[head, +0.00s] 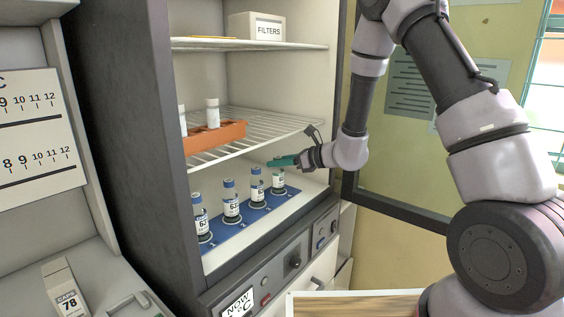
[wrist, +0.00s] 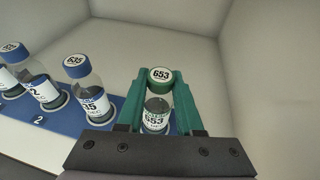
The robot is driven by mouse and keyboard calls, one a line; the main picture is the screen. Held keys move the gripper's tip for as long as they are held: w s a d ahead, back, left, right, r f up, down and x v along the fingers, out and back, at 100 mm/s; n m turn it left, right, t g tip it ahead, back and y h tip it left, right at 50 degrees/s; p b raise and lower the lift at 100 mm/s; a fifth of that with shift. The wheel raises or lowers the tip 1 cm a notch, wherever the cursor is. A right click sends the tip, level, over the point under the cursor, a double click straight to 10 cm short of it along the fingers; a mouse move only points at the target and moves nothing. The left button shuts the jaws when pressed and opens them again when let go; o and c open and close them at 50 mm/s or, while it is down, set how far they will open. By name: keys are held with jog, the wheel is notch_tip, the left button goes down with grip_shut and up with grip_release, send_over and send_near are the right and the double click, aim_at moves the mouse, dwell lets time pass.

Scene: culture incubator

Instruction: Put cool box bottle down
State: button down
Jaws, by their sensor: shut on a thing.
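My gripper (wrist: 158,100) has green fingers and is shut on a small clear bottle (wrist: 156,118) marked 653, with a white cap top, in the wrist view. In the head view my gripper (head: 284,161) reaches into the incubator from the right, and the held bottle (head: 278,181) stands upright at the right end of the blue mat (head: 225,245). Whether its base touches the mat is hidden by my gripper in the wrist view. Several other blue-capped bottles stand in a row to its left, such as the one marked 635 (wrist: 88,95).
A wire shelf (head: 255,127) with an orange rack (head: 215,137) of white-capped bottles is just above my gripper. The incubator's right wall (wrist: 270,80) is close to the held bottle. A FILTERS box (head: 267,30) is on the top shelf. The open door (head: 400,215) is at right.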

jog(key=c, duration=0.6)
grip_release()
jog(key=shift+f, duration=0.1)
jog(key=shift+o, duration=0.2)
